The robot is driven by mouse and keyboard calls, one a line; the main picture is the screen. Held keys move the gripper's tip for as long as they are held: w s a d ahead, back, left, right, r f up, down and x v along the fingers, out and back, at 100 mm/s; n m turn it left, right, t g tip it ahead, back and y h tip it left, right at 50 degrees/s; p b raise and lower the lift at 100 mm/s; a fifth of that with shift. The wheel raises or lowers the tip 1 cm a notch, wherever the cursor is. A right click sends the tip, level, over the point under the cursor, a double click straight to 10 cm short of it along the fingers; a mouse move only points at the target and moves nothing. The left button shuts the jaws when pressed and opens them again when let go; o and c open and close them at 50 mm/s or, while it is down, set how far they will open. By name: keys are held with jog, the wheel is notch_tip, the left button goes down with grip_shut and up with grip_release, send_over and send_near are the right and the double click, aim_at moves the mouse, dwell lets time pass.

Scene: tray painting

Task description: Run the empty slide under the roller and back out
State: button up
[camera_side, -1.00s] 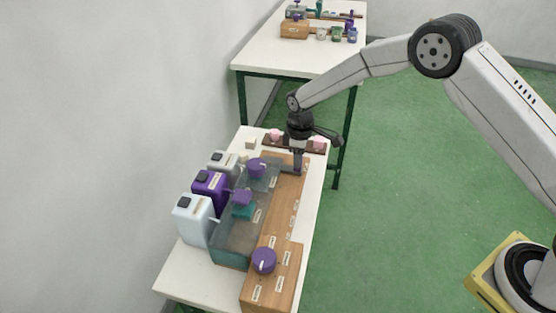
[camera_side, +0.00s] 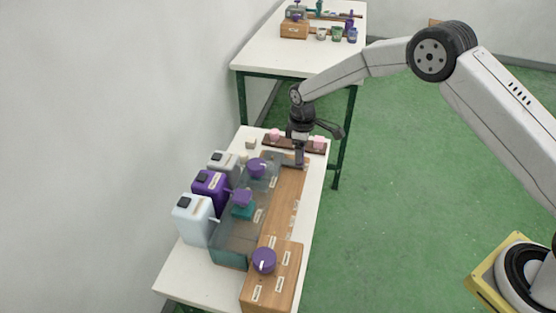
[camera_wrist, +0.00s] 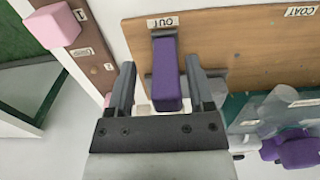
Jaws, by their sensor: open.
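The slide's upright purple handle (camera_wrist: 166,75) is between my fingers in the wrist view, beside the OUT label at the end of the wooden board (camera_wrist: 225,50). My gripper (camera_wrist: 163,85) is open, with one finger on each side of the handle and a small gap to each. The slide's grey body (camera_wrist: 163,36) shows only in part behind the handle. In the side view my gripper (camera_side: 298,164) is low over the far end of the board (camera_side: 285,205). I cannot make out the roller clearly; a clear teal-tinted housing (camera_side: 235,235) runs along the board's left.
Purple knobs (camera_side: 257,165) (camera_side: 264,260) stand along the station. White and purple jugs (camera_side: 192,222) (camera_side: 210,195) line the left side. A brown rack with pink blocks (camera_side: 319,143) is just beyond my gripper. Another table (camera_side: 300,55) stands farther back.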

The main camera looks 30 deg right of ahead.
jog(key=shift+r, duration=3.9)
jog(key=s+d+r+m+t, duration=0.1)
jog(key=s+d+m, duration=0.1)
jog(key=s, duration=0.7)
jog(key=s+d+r+m, duration=0.2)
jog(key=s+m, duration=0.2)
jog(key=s, duration=0.5)
jog(key=s+d+r+m+t, duration=0.1)
jog(key=s+d+m, duration=0.2)
jog(key=s, duration=0.7)
jog(key=shift+r+t, duration=0.15)
jog(key=shift+t, duration=0.15)
